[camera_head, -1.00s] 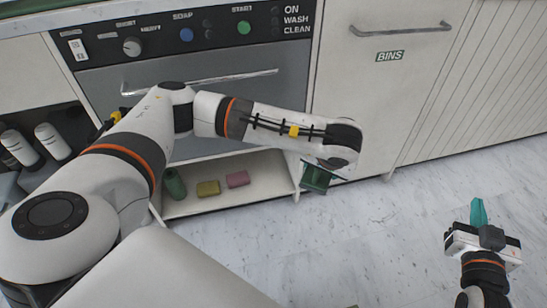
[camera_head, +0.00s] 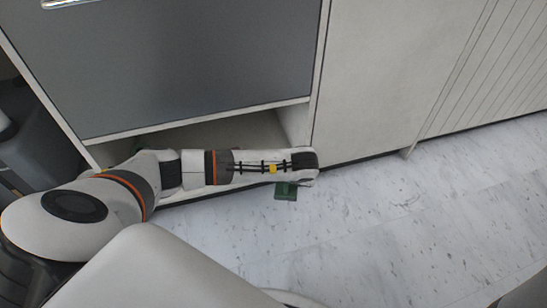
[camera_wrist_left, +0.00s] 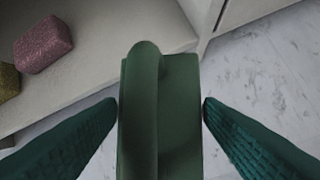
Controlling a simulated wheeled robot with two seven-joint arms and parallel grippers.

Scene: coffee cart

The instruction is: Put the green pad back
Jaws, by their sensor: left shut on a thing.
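The green pad (camera_wrist_left: 180,120), a block with a rounded ridge along it, is between the fingers of my left gripper (camera_wrist_left: 160,104) in the left wrist view. The gripper is shut on it. In the head view the pad (camera_head: 286,192) shows as a small dark green piece below the end of my left arm, over the floor just in front of the low shelf (camera_head: 240,132). My left fingers are hidden there by the arm. My right gripper is out of view.
In the left wrist view a pink sponge (camera_wrist_left: 43,45) and a yellow sponge (camera_wrist_left: 8,80) lie on the pale shelf (camera_wrist_left: 85,85), left of the pad. A cabinet panel (camera_head: 370,80) stands to the right of the shelf. The marble floor (camera_head: 400,230) is clear.

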